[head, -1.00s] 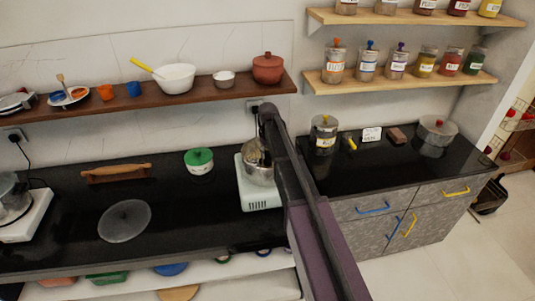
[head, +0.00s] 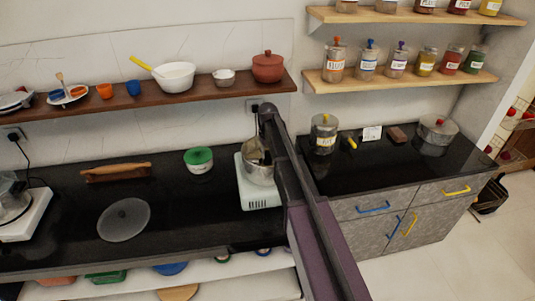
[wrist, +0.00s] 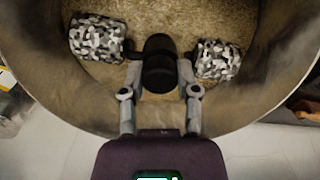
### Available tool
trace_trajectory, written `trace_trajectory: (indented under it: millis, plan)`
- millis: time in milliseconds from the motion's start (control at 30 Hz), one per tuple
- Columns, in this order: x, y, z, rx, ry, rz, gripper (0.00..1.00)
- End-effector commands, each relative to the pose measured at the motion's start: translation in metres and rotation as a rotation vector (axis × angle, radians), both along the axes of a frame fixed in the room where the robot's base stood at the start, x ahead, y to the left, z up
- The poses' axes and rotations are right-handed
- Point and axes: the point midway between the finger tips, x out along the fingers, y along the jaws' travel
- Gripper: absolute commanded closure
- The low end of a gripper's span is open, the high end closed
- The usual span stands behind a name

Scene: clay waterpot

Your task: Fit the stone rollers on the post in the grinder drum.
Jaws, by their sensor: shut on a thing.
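The grinder drum (head: 259,175) is a metal bowl on a white base (head: 262,197) on the black counter. In the wrist view I look down into it, with its wall (wrist: 50,75) around a beige stone floor (wrist: 155,18). The stone rollers are two speckled grey and white rollers, one at left (wrist: 97,38) and one at right (wrist: 217,60) of a black hub (wrist: 158,65). My gripper (wrist: 160,74) is shut on the hub, one finger on each side. The rollers show within the drum's rim. The post is hidden, and I cannot tell whether the hub is around it.
A lidded clear jar (head: 324,134) stands right of the drum, and a green-lidded bowl (head: 199,160) stands left. A clear round lid (head: 124,219) lies on the counter. A wooden shelf (head: 215,93) with pots runs behind. Counter around the green-lidded bowl is clear.

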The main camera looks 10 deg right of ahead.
Motion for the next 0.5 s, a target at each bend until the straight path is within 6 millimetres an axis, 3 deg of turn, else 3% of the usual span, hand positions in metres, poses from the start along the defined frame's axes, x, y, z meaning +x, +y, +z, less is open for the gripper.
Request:
trace_trajectory:
  millis: [233,267,300,367,500]
  plan:
    - [0.0000,0.0000,0.0004,0.000,0.000,0.000,1.00]
    - [0.0000,0.0000,0.0004,0.000,0.000,0.000,0.50]
    - [0.0000,0.0000,0.0004,0.000,0.000,0.000,0.38]
    - [0.0000,0.0000,0.0004,0.000,0.000,0.000,0.20]
    - [0.0000,0.0000,0.0003,0.000,0.000,0.000,0.19]
